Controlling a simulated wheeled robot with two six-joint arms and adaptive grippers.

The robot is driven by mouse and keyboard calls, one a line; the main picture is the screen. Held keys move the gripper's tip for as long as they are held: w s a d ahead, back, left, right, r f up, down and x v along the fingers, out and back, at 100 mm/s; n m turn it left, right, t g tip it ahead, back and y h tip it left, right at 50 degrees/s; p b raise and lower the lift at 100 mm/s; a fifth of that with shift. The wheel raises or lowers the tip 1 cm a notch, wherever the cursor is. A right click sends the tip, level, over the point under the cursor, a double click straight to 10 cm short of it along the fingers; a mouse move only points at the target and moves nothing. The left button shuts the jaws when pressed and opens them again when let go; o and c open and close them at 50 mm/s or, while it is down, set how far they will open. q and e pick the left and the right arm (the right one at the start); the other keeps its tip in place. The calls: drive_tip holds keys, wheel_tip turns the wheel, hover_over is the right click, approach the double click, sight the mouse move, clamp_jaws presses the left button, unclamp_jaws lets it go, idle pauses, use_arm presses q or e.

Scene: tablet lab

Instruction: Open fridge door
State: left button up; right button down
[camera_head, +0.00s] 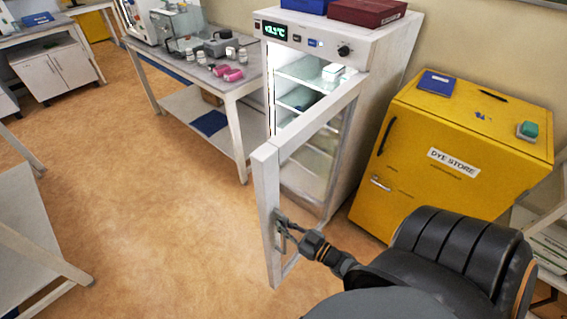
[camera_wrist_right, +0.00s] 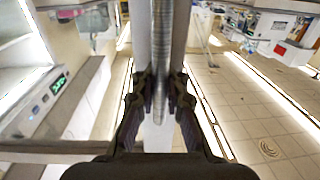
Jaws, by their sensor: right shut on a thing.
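The fridge (camera_head: 385,45) is a white upright cabinet with a lit display and knob on top. Its glass door (camera_head: 264,185) stands open, swung out toward me, and the lit shelves inside show through the gap. My right gripper (camera_head: 283,225) is at the door's free edge, shut on the door handle. In the right wrist view the fingers (camera_wrist_right: 160,90) close from both sides on the vertical grey handle bar (camera_wrist_right: 164,50). The exact contact is partly hidden by the fingers. My left gripper is not in view.
A yellow dye store cabinet (camera_head: 465,150) stands right of the fridge. A white table (camera_head: 238,90) with jars and pink items is left of it. A red box (camera_head: 367,11) lies on the fridge. The tan floor (camera_head: 150,210) left of the door is clear.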

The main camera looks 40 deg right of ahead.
drive_tip(key=c, duration=1.4)
unclamp_jaws()
drive_tip(key=v, duration=1.2)
